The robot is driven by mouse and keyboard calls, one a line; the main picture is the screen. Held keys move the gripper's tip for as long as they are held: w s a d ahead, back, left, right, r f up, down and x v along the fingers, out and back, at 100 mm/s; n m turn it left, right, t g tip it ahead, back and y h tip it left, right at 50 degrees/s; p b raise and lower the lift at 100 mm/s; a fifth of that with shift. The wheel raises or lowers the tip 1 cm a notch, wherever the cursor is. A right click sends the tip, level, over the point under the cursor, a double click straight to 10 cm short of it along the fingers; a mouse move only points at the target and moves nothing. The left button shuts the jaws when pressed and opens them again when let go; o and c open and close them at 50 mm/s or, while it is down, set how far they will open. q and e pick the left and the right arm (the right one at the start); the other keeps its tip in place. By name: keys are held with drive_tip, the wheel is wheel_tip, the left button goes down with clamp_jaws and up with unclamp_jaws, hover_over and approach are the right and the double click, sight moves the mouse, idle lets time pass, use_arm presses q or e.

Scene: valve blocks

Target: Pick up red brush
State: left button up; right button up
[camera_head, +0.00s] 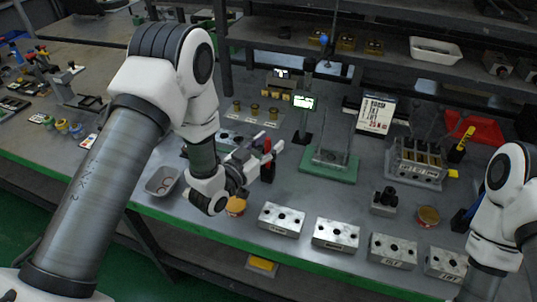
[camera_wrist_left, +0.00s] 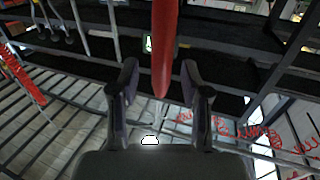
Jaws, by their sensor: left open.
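The red brush (camera_head: 267,146) stands upright on the grey bench, its red upper part at the left gripper's fingers and a dark part below. In the left wrist view the red handle (camera_wrist_left: 165,45) hangs from the top edge into the space between the two fingers. My left gripper (camera_head: 265,142) is open, with one finger on each side of the handle; in the wrist view (camera_wrist_left: 161,85) gaps show on both sides.
Several metal valve blocks (camera_head: 336,234) line the front edge. A grey tray (camera_head: 162,181) lies left of the gripper. A sign (camera_head: 376,114) and a red bin (camera_head: 474,125) stand farther right.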

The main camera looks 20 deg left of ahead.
use_arm(q)
drive_tip(key=shift+w+a, duration=0.1)
drive_tip(key=shift+w, duration=0.05)
clamp_jaws()
drive_tip(key=shift+r, duration=0.1)
